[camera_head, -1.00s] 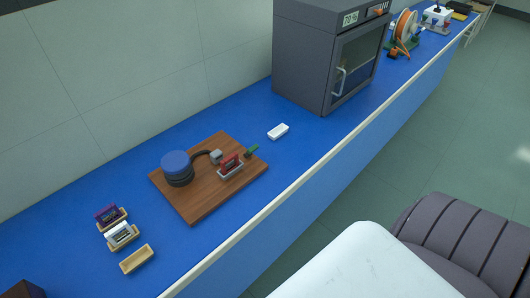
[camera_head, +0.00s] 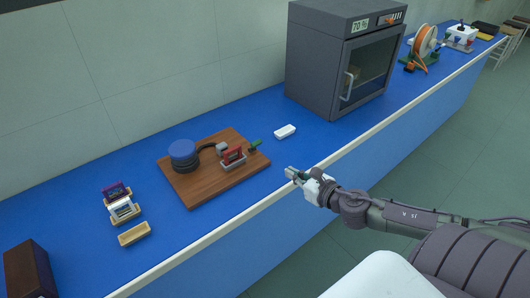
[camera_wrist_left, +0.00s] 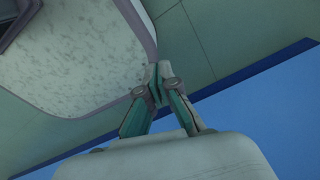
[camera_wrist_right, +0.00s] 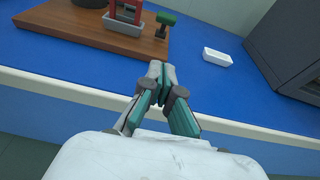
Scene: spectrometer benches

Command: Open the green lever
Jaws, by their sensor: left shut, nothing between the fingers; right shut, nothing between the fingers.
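The green lever (camera_head: 255,145) sticks out at the right side of a red part in a grey holder (camera_head: 233,160) on a wooden board (camera_head: 200,195). The green lever also shows at the top of the right wrist view (camera_wrist_right: 166,19). My right gripper (camera_head: 289,172) is shut and empty, near the bench's front edge. It is apart from the lever, to its right and nearer the front.
A white box (camera_head: 285,131) lies right of the board. A grey oven (camera_head: 340,60) stands behind it. Small trays (camera_head: 133,234) and a brown block (camera_head: 28,268) are at left.

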